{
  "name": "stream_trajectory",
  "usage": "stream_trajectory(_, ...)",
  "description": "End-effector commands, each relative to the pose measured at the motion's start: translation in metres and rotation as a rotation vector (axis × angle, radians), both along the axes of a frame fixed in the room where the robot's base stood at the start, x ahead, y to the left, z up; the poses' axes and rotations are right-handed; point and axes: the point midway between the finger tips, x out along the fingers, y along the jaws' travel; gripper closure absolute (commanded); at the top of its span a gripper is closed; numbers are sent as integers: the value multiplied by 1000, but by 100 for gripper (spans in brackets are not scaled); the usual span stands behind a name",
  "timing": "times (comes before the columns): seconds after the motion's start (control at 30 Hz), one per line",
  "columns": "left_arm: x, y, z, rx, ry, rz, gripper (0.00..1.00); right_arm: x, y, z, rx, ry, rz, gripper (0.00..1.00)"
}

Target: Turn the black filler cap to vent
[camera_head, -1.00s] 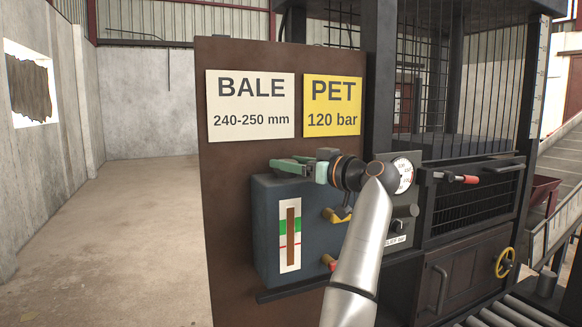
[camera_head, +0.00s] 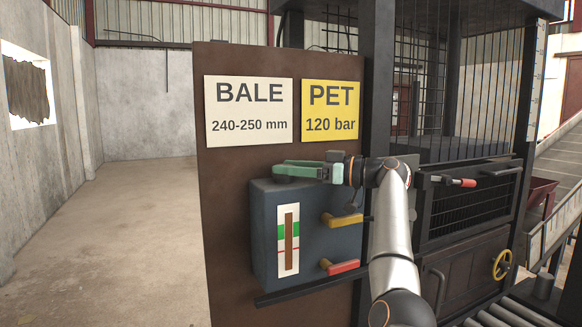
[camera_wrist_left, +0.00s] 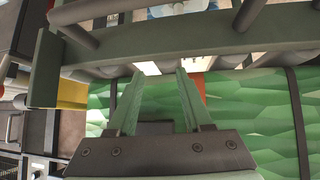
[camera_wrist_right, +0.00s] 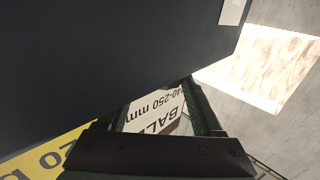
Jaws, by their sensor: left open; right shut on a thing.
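A blue-grey tank (camera_head: 340,245) with a white level gauge (camera_head: 289,240) is mounted on the brown panel. My right gripper (camera_head: 280,171) reaches in from the right, low over the tank's top, its green fingers shut. The black filler cap is hidden at the fingers; I take it to be what they hold, but cannot see its angle. In the right wrist view, a large dark surface (camera_wrist_right: 110,45) covers the fingertips of this gripper (camera_wrist_right: 185,88). My left gripper (camera_wrist_left: 155,90) is open and empty in the left wrist view and is outside the head view.
A yellow-handled lever (camera_head: 342,219) and a red-handled lever (camera_head: 342,267) stick out from the tank's right side. The panel carries a white BALE sign (camera_head: 248,110) and a yellow PET sign (camera_head: 331,110). A caged press (camera_head: 470,200) stands right. Floor at left is clear.

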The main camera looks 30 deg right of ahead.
Motion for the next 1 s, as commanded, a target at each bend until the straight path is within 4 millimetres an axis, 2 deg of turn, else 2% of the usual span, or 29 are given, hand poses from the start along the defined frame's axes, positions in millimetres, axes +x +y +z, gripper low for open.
stream_trajectory(0.37,0,0,0,0,0,0,50,0,1,0,-1,-1,5,88)
stream_trajectory(0.4,0,0,0,0,0,0,50,0,1,0,-1,-1,5,28)
stream_trajectory(0.63,0,0,0,0,0,0,50,0,1,0,-1,-1,4,3)
stream_trajectory(0.87,0,0,0,0,0,0,50,0,0,0,-1,-1,3,3)
stream_trajectory(1.0,0,0,-6,0,0,0,50,-8,-8,-2,-2,-3,1,3)
